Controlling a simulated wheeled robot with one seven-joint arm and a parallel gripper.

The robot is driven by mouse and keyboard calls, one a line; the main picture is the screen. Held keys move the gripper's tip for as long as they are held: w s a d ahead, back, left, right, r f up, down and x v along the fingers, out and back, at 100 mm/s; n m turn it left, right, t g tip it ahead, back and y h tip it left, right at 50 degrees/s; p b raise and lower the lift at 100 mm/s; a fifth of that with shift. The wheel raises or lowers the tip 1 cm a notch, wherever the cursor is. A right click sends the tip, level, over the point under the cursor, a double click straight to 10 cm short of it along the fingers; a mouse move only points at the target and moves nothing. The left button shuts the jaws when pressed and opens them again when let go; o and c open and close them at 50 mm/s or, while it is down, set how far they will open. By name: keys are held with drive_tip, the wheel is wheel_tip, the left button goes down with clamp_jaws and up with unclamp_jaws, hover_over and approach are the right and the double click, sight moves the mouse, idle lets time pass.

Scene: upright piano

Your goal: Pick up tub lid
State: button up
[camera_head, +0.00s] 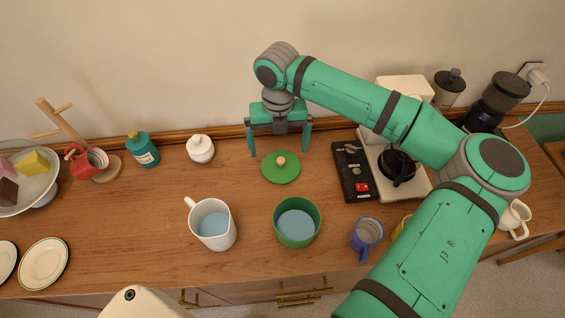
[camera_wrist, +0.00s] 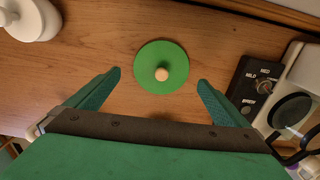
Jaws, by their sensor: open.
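The tub lid (camera_head: 281,168) is a flat green disc with a small pale round knob, lying on the wooden top. In the wrist view the lid (camera_wrist: 150,77) lies ahead of the fingertips, roughly centred between them. My gripper (camera_head: 279,151) is open and empty, its two green fingers pointing down above and just behind the lid. It also shows in the wrist view (camera_wrist: 160,78), with a finger at each side. A green tub (camera_head: 317,221) with blue contents stands uncovered in front of the lid.
A black control panel (camera_head: 351,172) and coffee maker (camera_head: 398,165) stand right of the lid. A white lidded pot (camera_head: 200,149) and teal bottle (camera_head: 142,150) stand to the left. A white pitcher (camera_head: 213,224) and blue mug (camera_head: 367,232) stand near the front. Bare wood surrounds the lid.

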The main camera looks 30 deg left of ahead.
sight(281, 159)
drive_tip(key=shift+s+f, duration=0.15)
drive_tip(key=shift+f, duration=0.55)
drive_tip(key=f, duration=0.4)
drive_tip(key=shift+d+f, duration=0.3)
drive_tip(key=shift+d, duration=0.05)
drive_tip(key=shift+f, duration=0.35)
